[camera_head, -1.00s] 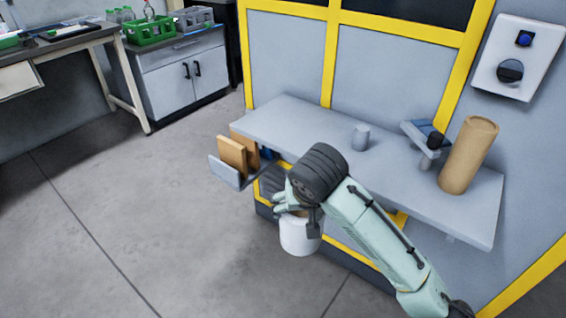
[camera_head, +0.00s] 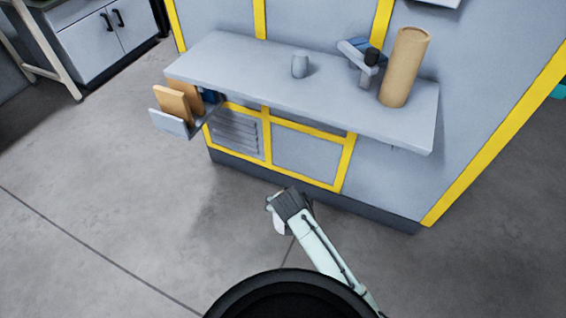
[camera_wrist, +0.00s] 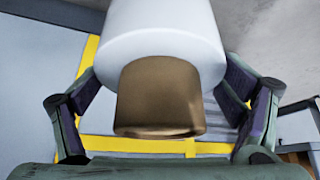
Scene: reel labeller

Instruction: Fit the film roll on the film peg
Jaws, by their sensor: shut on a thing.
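The film roll (camera_wrist: 165,40) is a white cylinder with a brown core (camera_wrist: 160,97) sticking out towards the wrist camera. My gripper (camera_wrist: 162,88) is shut on it, one finger on each side. In the head view my gripper (camera_head: 280,208) is small and low, in front of the machine and apart from the shelf. A little white of the roll (camera_head: 280,228) shows under it; the rest is hidden. A short grey upright cylinder (camera_head: 300,66) stands on the shelf and looks like the film peg, though I cannot be certain. Nothing is on it.
The grey shelf (camera_head: 230,65) carries a tall brown tube (camera_head: 405,66) and a small blue-and-grey device (camera_head: 362,58) at its right. A holder (camera_head: 172,124) with brown boards juts out at its left end. The floor (camera_head: 120,190) in front is clear.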

